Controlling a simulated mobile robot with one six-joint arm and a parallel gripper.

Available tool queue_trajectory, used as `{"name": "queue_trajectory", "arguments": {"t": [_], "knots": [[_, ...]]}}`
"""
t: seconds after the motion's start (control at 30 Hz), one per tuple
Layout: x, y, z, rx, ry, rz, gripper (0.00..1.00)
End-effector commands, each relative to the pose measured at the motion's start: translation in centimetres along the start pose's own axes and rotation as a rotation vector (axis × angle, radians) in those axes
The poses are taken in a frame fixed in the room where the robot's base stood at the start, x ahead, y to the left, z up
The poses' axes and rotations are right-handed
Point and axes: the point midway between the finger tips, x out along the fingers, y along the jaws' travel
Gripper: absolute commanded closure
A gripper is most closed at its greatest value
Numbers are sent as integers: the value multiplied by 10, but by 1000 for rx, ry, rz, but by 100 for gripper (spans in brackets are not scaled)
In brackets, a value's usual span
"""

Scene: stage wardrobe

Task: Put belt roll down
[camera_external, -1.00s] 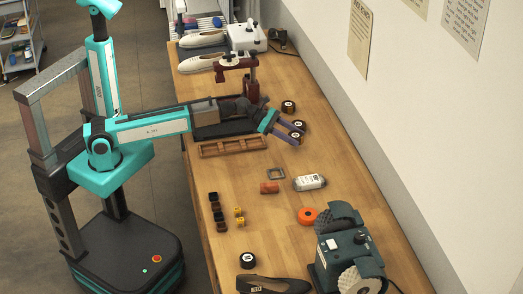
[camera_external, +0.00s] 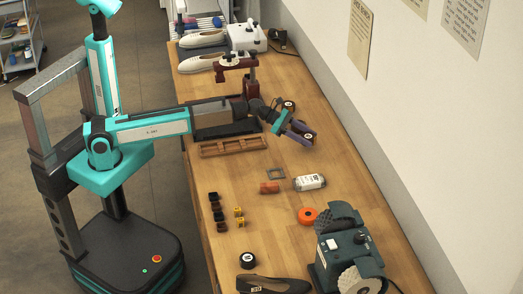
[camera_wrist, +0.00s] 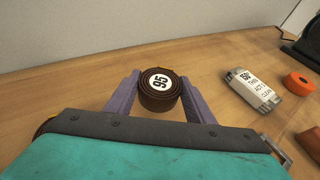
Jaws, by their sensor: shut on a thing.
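The belt roll (camera_wrist: 161,88) is a dark brown coil with a white round label reading 95. In the wrist view it sits between the two purple fingers of my gripper (camera_wrist: 160,98), which is shut on it. In the external view my gripper (camera_external: 299,132) is over the far right part of the table, and the held belt roll (camera_external: 309,136) shows at its fingertips. I cannot tell whether the roll touches the table. Another dark roll (camera_external: 289,105) stands just behind my gripper, towards the back.
The wooden table (camera_external: 260,210) is clear just in front of my gripper. A wooden rack (camera_external: 233,147) lies to the left.

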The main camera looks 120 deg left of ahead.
Motion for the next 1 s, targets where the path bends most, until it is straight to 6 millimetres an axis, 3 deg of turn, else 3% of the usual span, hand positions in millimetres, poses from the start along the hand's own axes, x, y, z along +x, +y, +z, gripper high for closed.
{"name": "queue_trajectory", "arguments": {"t": [0.33,0.83,0.87,0.93,1.0], "knots": [[12,0,-29,-1,1,0,76],[14,0,-33,0,0,0,76],[14,0,-33,0,0,0,48],[14,0,-33,0,0,0,36],[14,0,-33,0,0,0,33]]}}
